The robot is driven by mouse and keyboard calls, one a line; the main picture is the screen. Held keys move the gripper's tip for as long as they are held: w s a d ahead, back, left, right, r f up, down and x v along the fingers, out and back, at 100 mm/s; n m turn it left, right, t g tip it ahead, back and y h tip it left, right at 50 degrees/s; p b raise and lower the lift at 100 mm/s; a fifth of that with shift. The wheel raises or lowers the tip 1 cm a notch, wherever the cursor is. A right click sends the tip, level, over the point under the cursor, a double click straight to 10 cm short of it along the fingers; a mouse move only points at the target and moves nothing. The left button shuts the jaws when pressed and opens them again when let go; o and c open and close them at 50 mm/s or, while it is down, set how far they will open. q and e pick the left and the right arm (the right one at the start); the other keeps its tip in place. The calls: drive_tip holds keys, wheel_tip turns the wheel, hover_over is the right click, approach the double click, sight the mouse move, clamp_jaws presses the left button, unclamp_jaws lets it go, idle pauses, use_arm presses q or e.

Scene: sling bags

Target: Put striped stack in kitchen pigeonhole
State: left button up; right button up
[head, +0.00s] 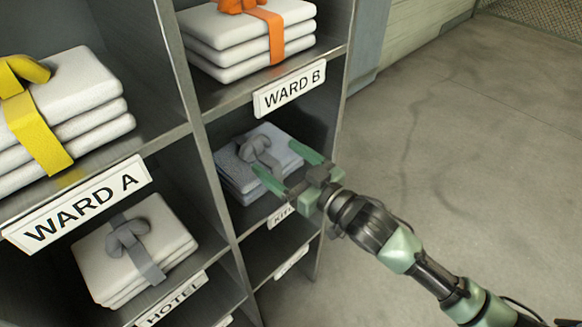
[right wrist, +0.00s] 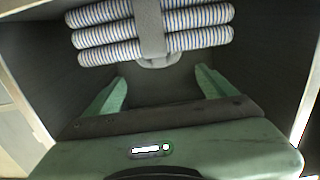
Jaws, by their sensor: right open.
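The striped stack (head: 238,175) of folded cloths, tied with a grey band and bow, lies in the pigeonhole whose label starts "KIT" (head: 281,216). In the right wrist view the stack (right wrist: 105,32) shows blue stripes on its folded edges and sits beyond the fingertips. My right gripper (head: 278,158) is open at the mouth of this pigeonhole, with its fingers pointing in at the stack. In the right wrist view the gripper (right wrist: 160,80) has nothing between its fingers, and a gap shows between them and the stack. My left gripper is not in view.
The grey rack (head: 217,181) holds a yellow-tied stack (head: 75,85) over WARD A, an orange-tied stack (head: 215,30) over WARD B and a grey-tied stack (head: 95,255) over HOTEL. Open floor (head: 470,170) lies to the right.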

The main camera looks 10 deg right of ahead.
drive_tip(key=shift+v, duration=1.7)
